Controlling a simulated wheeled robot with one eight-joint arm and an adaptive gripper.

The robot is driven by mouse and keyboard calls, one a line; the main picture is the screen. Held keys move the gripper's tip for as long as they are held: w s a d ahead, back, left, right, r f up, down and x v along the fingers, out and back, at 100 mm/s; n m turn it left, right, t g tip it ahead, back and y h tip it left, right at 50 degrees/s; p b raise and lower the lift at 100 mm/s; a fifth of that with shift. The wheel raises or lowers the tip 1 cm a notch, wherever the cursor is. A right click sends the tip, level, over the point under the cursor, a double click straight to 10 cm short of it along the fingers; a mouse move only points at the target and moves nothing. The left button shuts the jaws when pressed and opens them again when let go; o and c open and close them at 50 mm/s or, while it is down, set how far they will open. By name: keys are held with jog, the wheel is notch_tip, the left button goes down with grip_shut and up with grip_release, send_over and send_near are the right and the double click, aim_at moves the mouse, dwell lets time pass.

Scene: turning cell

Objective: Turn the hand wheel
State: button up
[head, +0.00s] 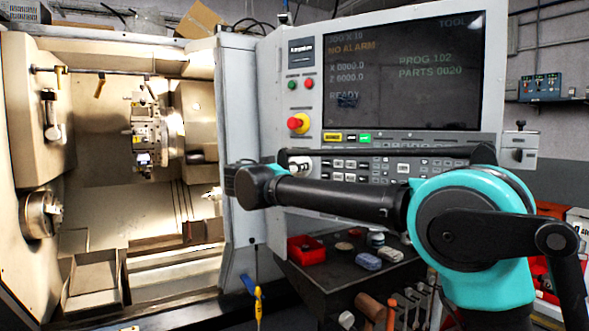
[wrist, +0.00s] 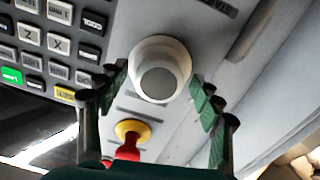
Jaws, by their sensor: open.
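The hand wheel (wrist: 160,75) is a pale round knob with a grey face, on the machine's control panel. In the wrist view it sits between the spread green-padded fingers of my gripper (wrist: 160,88), with a gap at each side. My gripper is open and holds nothing. In the head view the light round wheel (head: 301,165) shows in part below the emergency stop, at the left end of the key rows. My arm covers part of the panel there, and my fingers cannot be made out in that view.
A red emergency stop with a yellow collar (wrist: 128,133) is close to the wheel and my fingers. Panel keys (wrist: 50,45) lie to the left in the wrist view. Below the panel, a dark shelf (head: 340,283) holds a red bin (head: 305,250) and small items. The lathe stands open at left.

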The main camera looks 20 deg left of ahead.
jog(key=shift+w+d, duration=0.1)
jog(key=shift+w, duration=0.35)
jog(key=c, duration=0.9)
jog(key=shift+n, duration=0.4)
jog(key=n, duration=1)
jog(key=shift+n, duration=1.8)
